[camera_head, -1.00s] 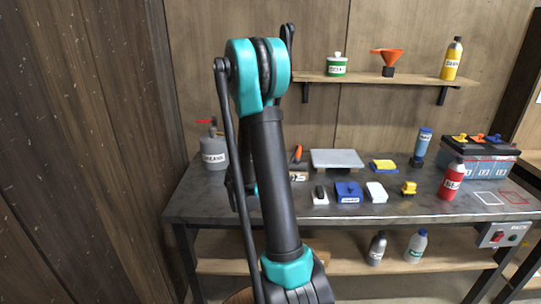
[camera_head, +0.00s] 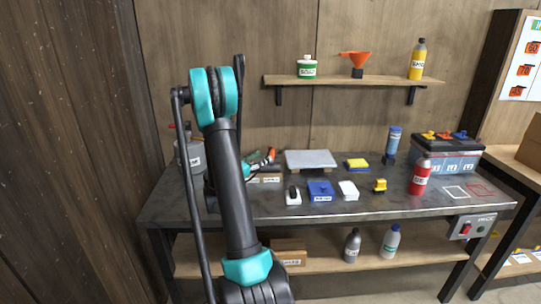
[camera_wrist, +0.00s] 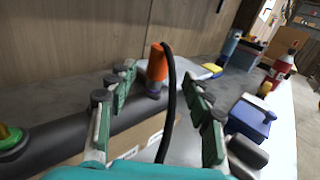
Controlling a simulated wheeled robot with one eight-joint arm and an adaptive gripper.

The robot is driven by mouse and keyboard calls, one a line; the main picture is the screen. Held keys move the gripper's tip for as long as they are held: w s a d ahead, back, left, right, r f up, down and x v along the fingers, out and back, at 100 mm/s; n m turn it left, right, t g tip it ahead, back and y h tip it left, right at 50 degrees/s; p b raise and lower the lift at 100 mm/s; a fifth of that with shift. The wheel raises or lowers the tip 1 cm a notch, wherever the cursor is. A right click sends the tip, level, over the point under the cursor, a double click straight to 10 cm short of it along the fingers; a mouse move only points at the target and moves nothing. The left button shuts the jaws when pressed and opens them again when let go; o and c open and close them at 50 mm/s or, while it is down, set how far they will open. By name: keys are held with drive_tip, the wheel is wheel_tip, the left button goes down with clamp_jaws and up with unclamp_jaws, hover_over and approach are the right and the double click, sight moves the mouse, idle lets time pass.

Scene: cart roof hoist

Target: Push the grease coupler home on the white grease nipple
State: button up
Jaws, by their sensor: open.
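An orange-topped upright piece with a black hose, which I take for the grease coupler (camera_wrist: 157,62), stands between the open fingers of my gripper (camera_wrist: 163,84) in the wrist view. I cannot tell whether the fingers touch it. The orange part also shows in the head view (camera_head: 271,156), beside my gripper at the left of the bench. A cardboard-coloured block with a label (camera_wrist: 135,143) lies below my fingers. I cannot make out the white grease nipple in either view.
The metal bench (camera_head: 330,208) holds a grey can (camera_head: 191,152) at left, a grey plate (camera_head: 310,159), a blue box (camera_head: 320,190), a red bottle (camera_head: 420,174) and a battery (camera_head: 448,155). A shelf (camera_head: 350,82) hangs above. The bench front is mostly clear.

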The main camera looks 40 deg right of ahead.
sight(269, 152)
drive_tip(key=shift+r+x, duration=0.2)
drive_tip(key=shift+x, duration=1.55)
drive_tip(key=shift+r+x, duration=0.15)
drive_tip(key=shift+x, duration=1.65)
clamp_jaws()
